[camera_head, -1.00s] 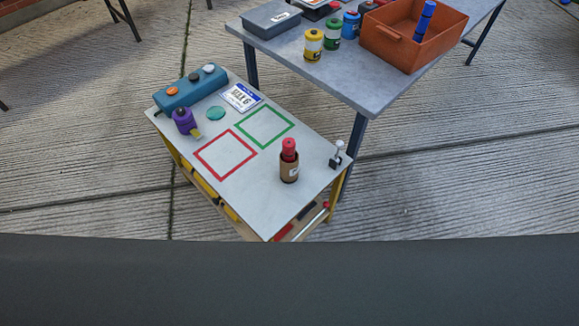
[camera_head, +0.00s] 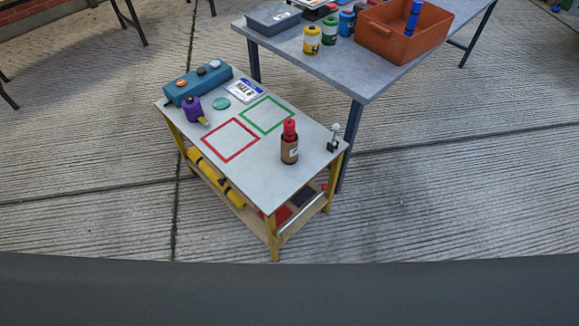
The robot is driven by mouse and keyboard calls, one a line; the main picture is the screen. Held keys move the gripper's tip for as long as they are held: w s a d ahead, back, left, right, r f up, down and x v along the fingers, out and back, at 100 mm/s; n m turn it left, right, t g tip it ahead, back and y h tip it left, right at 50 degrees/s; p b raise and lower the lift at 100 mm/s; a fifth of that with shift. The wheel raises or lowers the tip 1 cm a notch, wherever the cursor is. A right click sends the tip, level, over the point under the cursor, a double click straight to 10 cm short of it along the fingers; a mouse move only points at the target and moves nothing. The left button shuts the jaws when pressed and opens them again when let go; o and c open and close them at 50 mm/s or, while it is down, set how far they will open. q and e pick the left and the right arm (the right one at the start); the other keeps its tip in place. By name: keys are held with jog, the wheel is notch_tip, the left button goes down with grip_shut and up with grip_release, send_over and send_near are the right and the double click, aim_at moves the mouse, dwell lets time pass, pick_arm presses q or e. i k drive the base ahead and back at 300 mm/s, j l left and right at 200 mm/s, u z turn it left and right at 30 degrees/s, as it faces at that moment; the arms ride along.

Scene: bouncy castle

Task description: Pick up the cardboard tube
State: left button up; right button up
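A brown cardboard tube (camera_head: 289,152) stands upright near the right end of the small worktable (camera_head: 262,190). A red cylindrical thing (camera_head: 289,127) sticks up out of its top. A small white label shows on the tube's side. Neither of my grippers is in view; only a dark band that I cannot identify for sure fills the bottom of the picture.
The worktable also bears a teal box with buttons (camera_head: 198,84), a purple device (camera_head: 193,109), red and green square outlines and a small lever (camera_head: 334,138). Behind stands a grey table (camera_head: 350,87) with cans and an orange crate (camera_head: 402,46). Concrete floor lies open around.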

aim_at(288, 151)
jog(key=k+u, duration=0.2)
jog(key=u, duration=1.35)
jog(key=i+l, duration=0.1)
jog(key=l, duration=0.85)
jog(key=i+l, duration=0.1)
jog(key=l, duration=0.85)
jog(key=i+l, duration=0.1)
jog(key=l, duration=0.85)
jog(key=i+l+u, duration=0.1)
jog(key=l, duration=0.85)
jog(key=i+l, duration=0.1)
jog(key=l, duration=0.85)
